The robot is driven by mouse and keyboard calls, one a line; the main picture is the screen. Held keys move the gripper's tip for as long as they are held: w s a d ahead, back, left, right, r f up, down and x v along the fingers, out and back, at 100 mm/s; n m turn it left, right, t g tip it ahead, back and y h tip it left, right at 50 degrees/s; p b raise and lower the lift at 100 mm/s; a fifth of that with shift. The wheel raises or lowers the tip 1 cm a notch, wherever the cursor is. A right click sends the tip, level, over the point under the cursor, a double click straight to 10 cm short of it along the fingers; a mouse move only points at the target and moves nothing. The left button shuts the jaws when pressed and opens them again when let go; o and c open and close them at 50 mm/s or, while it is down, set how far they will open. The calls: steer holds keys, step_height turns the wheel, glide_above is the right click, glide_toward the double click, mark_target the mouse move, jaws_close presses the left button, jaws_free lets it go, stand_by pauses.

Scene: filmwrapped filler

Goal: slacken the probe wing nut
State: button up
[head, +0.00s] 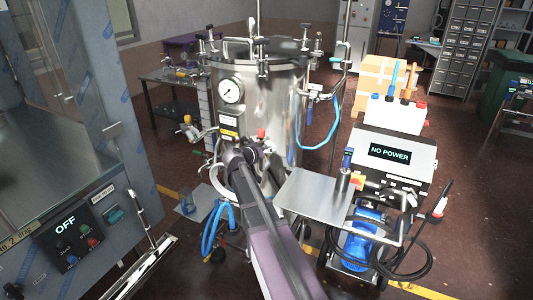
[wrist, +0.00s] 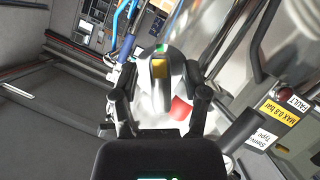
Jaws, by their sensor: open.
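My gripper (wrist: 160,92) is open in the wrist view, with one dark finger on each side of a shiny metal fitting. The fitting carries an orange-yellow part (wrist: 159,72) with a small green spot above it; I cannot tell whether this is the probe wing nut. A red part (wrist: 181,108) shows just below it, between the fingers. Contact with the fingers cannot be made out. In the head view my gripper (head: 250,150) is at the lower front of the steel tank (head: 283,110), near a red cap (head: 261,133). My arm hides part of the tank there.
A pressure gauge (head: 231,90) and labels are on the tank front. A metal side plate (head: 311,194) and a cart unit reading NO POWER (head: 390,153) stand to the right. Blue hoses (head: 216,229) hang below. A steel cabinet marked OFF (head: 66,225) stands at left.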

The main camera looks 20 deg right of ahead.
jaws_close()
